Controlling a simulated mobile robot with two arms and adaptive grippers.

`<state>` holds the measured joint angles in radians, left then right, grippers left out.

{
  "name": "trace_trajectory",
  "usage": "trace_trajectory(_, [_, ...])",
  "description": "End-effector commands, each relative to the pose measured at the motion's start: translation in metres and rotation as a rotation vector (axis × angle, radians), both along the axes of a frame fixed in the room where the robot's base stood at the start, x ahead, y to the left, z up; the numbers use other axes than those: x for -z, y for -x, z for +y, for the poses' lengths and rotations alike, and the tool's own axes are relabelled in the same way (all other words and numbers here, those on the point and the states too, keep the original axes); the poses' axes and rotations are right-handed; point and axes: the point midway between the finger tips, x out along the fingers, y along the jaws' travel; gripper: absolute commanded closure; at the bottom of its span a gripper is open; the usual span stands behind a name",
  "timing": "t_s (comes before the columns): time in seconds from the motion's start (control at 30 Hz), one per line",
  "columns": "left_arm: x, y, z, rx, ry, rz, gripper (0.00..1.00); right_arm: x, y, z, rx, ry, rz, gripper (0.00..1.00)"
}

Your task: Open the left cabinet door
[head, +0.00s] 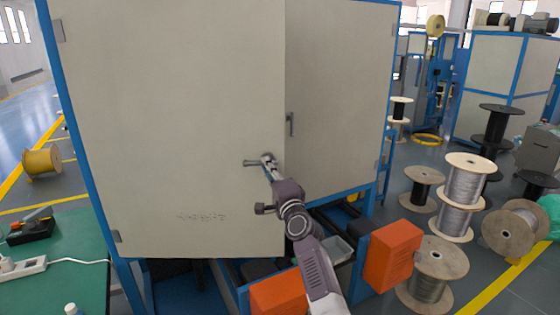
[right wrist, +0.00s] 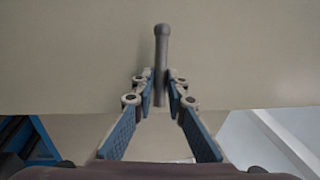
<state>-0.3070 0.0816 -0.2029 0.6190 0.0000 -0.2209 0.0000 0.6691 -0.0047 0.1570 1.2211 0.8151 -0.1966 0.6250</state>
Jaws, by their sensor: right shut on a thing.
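The left cabinet door (head: 170,120) is a large beige panel, hinged on its left side. Its right edge appears to stand out in front of the right door (head: 340,80), so it looks slightly ajar. Its handle (head: 250,163) is a small grey bar near the lower right edge. My right gripper (head: 268,161) is shut on this handle. In the right wrist view, the handle (right wrist: 162,45) lies between the fingers of the gripper (right wrist: 160,80), its far end sticking out beyond them. My left gripper is not in view.
The right door has its own upright handle (head: 291,124). Orange boxes (head: 392,254) stand low in front of the cabinet. Several wire spools (head: 465,182) stand on the floor at the right. A green table (head: 80,230) is at the lower left.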

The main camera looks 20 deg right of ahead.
Motion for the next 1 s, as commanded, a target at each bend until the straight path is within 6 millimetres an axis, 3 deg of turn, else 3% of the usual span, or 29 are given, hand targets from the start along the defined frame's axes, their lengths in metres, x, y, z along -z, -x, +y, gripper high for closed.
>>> trace_trajectory(0.03, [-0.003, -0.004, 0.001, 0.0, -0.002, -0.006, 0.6, -0.007, 0.001, 0.008, -0.011, -0.001, -0.007, 1.0])
trace_trajectory(0.2, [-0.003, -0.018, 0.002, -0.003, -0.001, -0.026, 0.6, -0.006, 0.001, 0.011, -0.013, 0.0, -0.009, 1.0])
trace_trajectory(0.37, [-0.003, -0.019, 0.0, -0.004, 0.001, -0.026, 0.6, -0.006, 0.001, 0.011, -0.014, 0.001, -0.008, 1.0])
trace_trajectory(0.4, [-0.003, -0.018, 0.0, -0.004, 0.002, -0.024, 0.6, -0.006, 0.001, 0.011, -0.014, 0.001, -0.008, 0.83])
trace_trajectory(0.53, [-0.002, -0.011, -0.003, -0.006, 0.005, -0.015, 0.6, -0.006, 0.001, 0.01, -0.012, 0.0, -0.008, 0.7])
trace_trajectory(0.83, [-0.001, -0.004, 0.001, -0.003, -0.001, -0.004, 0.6, -0.004, 0.002, 0.007, -0.008, -0.001, -0.008, 0.7])
trace_trajectory(1.0, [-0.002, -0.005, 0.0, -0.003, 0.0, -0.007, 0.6, -0.002, 0.013, 0.008, -0.009, -0.002, -0.008, 0.7])
